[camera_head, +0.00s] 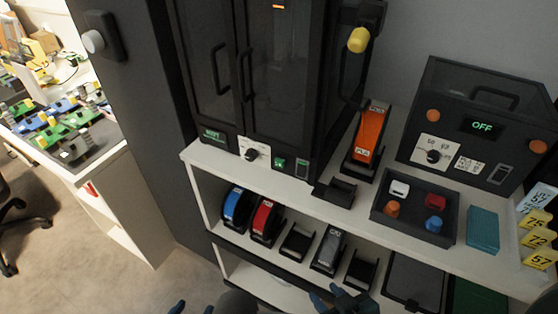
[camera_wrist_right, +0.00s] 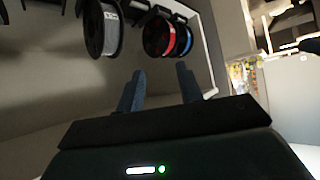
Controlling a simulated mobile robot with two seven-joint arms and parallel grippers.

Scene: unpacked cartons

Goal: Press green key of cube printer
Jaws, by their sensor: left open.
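The tall black cube printer (camera_head: 315,100) with two dark glass doors stands on the white shelf top in the head view. A small green key (camera_head: 279,163) is on its lower front strip, right of a round knob (camera_head: 252,154). My left gripper (camera_head: 193,309) shows only its blue fingertips at the bottom edge, open, well below the printer. My right gripper (camera_head: 343,298) is at the bottom, right of centre, in front of the lower shelf. In the right wrist view its blue fingers (camera_wrist_right: 160,90) are apart with nothing between them. Neither gripper touches the printer.
The shelf unit (camera_head: 215,160) holds a blue spool (camera_head: 236,207), a red spool (camera_head: 266,220) and a grey spool (camera_head: 330,248). An orange spool (camera_head: 370,133), a parts tray (camera_head: 415,215) and a black box reading OFF (camera_head: 480,125) stand right of the printer.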

